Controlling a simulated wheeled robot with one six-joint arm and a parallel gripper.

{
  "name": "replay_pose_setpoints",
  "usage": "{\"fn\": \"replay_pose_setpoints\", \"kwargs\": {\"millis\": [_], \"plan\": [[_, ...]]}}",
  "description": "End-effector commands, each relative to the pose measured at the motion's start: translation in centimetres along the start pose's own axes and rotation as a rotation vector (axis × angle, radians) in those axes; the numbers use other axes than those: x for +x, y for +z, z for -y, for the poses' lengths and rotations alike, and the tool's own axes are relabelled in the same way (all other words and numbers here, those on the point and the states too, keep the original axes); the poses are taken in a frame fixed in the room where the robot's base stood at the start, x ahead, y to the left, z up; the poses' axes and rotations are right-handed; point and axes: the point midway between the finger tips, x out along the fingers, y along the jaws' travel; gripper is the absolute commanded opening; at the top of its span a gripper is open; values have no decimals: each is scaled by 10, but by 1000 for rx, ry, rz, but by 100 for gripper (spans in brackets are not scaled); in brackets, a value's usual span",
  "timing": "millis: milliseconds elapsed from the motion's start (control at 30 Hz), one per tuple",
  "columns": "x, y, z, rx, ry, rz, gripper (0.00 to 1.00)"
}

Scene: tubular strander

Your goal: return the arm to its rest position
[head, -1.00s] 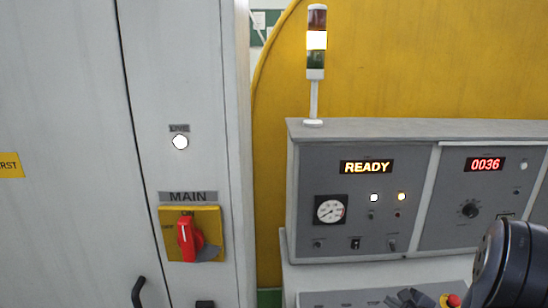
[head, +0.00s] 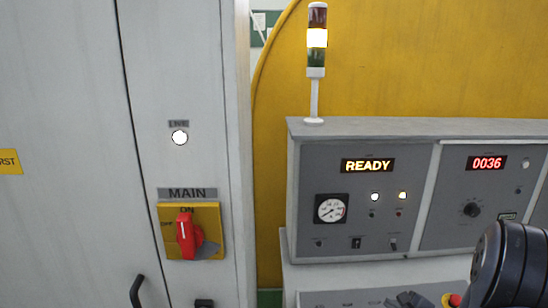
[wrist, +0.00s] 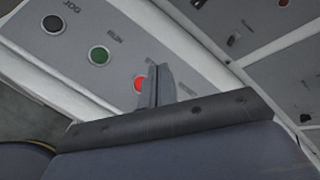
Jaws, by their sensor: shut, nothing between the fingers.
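My arm (head: 508,265) shows as a dark link at the lower right of the head view, in front of the control desk. My gripper (wrist: 158,85) shows in the wrist view with its two narrow fingers together and nothing between them. The fingertips overlap the desk panel close to a red button (wrist: 140,84). I cannot tell how far they are from it.
The grey control console (head: 350,220) shows READY and 0036. A green button (wrist: 99,56) and a black button (wrist: 53,24) sit on the panel. The cabinet (head: 70,90) at left carries a red MAIN switch (head: 184,236). A signal tower (head: 316,60) is lit in the middle.

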Motion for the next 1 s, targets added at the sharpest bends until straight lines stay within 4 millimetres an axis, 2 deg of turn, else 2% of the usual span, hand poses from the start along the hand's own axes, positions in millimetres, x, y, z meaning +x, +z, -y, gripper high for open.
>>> {"fn": "replay_pose_setpoints", "kwargs": {"millis": [67, 167, 467, 567, 667, 733, 1000], "plan": [[13, -10, -11, 1, 2, 0, 0], [15, -12, -12, -2, -1, 2, 0], [17, -13, -14, -3, -2, 2, 0], [3, -1, 0, -3, -3, 0, 0], [18, -14, -15, 2, 3, 0, 0], [13, -8, -8, 2, 3, 1, 0], [9, -5, -5, 2, 3, 1, 0]]}}
